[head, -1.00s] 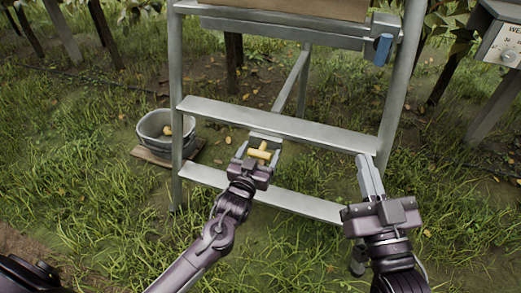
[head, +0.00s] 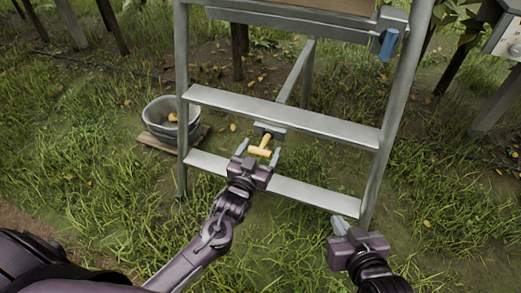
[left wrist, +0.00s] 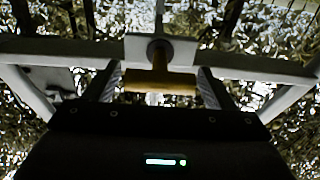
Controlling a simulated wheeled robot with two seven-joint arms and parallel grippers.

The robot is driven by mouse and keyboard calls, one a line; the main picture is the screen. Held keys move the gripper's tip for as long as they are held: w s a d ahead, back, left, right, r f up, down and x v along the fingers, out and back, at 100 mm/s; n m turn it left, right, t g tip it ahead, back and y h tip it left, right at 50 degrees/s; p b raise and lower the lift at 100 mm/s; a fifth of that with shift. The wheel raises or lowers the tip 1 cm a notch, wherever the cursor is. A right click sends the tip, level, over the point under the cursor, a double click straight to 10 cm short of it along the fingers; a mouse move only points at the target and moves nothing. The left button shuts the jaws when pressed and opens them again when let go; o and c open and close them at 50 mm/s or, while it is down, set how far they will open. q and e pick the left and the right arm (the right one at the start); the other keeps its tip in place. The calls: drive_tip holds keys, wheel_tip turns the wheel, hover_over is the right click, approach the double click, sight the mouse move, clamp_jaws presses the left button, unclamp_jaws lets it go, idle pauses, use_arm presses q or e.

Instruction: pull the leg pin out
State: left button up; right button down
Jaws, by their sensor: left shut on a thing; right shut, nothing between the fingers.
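The leg pin (head: 260,151) has a yellow T-shaped handle and points at a small grey bracket (head: 269,130) between the two steps of the metal ladder stand (head: 290,118). My left gripper (head: 259,148) is shut on the handle, one finger at each end of the crossbar. In the left wrist view the pin handle (left wrist: 160,83) lies across between the fingers, in front of the bracket plate (left wrist: 138,47) with a dark round part behind the handle. How deep the shaft sits is hidden. My right gripper (head: 337,226) is shut and empty by the stand's right leg.
A grey bucket (head: 160,113) holding something yellow stands on a wooden board (head: 157,145) left of the stand. A blue part (head: 388,44) hangs at the upper right of the stand. Tree trunks stand behind; grass lies open in front.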

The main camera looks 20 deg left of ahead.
use_arm(q)
drive_tip(key=o, duration=1)
drive_tip(key=shift+s+d+f, duration=0.1)
drive_tip(key=shift+s+f, duration=0.1)
drive_tip(key=shift+f, duration=0.05)
drive_tip(key=o, duration=0.3)
drive_tip(key=shift+s+r, duration=0.15)
drive_tip(key=shift+r, duration=0.05)
use_arm(e)
drive_tip(key=shift+s+r, duration=0.1)
drive_tip(key=shift+s, duration=0.05)
use_arm(q)
drive_tip(key=shift+s, duration=0.15)
drive_tip(key=s, duration=0.2)
drive_tip(key=s+p, duration=0.1)
drive_tip(key=s, duration=0.4)
drive_tip(key=shift+s+a+p, duration=0.2)
drive_tip(key=shift+a+p, duration=0.05)
drive_tip(key=shift+p, duration=0.1)
use_arm(e)
drive_tip(key=s+d+f+g+h, duration=0.2)
drive_tip(key=s+f+g, duration=0.3)
drive_tip(key=s+f, duration=0.3)
drive_tip(key=shift+d, duration=0.15)
